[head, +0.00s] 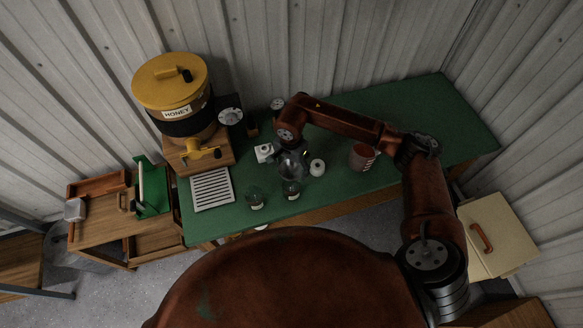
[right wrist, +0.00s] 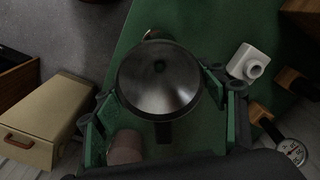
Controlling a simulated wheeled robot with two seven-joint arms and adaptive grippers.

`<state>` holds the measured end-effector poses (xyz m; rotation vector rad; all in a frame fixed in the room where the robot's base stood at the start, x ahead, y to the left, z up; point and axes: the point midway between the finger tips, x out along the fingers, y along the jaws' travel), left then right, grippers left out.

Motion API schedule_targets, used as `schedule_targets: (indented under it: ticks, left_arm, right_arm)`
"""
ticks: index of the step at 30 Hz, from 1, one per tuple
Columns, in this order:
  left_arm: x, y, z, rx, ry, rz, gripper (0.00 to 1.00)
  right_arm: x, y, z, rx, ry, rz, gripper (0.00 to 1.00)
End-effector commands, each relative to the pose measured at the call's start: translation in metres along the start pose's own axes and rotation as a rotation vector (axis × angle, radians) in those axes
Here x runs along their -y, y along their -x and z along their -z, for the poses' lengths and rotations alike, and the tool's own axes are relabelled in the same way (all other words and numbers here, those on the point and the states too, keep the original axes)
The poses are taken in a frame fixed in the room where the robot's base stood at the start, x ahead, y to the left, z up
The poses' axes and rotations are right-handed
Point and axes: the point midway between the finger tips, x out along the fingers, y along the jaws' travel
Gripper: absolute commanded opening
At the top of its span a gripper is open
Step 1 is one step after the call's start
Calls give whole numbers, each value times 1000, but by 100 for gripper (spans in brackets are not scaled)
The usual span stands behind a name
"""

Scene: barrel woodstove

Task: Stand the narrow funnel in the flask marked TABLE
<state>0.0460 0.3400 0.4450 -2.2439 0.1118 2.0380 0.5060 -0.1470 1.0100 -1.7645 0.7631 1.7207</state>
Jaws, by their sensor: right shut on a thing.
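My right gripper (head: 292,152) reaches over the green table and is shut on a grey metal funnel (head: 291,168). In the right wrist view the funnel (right wrist: 160,78) sits between the green fingers (right wrist: 165,105), wide mouth towards the camera, its handle pointing down the picture. Its spout is hidden. Two small glass flasks with pale labels stand near the table's front edge: a left one (head: 256,199) and a right one (head: 291,190). The funnel appears just behind and above the right flask; I cannot tell the gap. The label words are too small to read. My left gripper is out of view.
A reddish mug (head: 361,156) and a white jar (head: 317,168) stand right of the funnel. A white square container (head: 264,152) is to its left. A honey tank (head: 178,105) and a white slatted tray (head: 212,188) occupy the left end. The table's right end is clear.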

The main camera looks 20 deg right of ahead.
Motion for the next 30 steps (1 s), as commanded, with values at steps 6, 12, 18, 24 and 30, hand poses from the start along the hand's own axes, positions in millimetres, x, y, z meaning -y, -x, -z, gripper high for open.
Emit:
schedule_targets:
  ticks: [6,12,18,24,30]
  left_arm:
    - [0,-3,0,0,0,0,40]
    - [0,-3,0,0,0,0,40]
    - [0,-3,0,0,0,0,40]
    - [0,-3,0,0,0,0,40]
    - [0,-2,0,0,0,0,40]
  right_arm:
    - [0,-2,0,0,0,1,32]
    - [0,-2,0,0,0,1,70]
    - [0,-2,0,0,0,1,83]
    - [0,-2,0,0,0,0,86]
    - [0,-1,0,0,0,0,86]
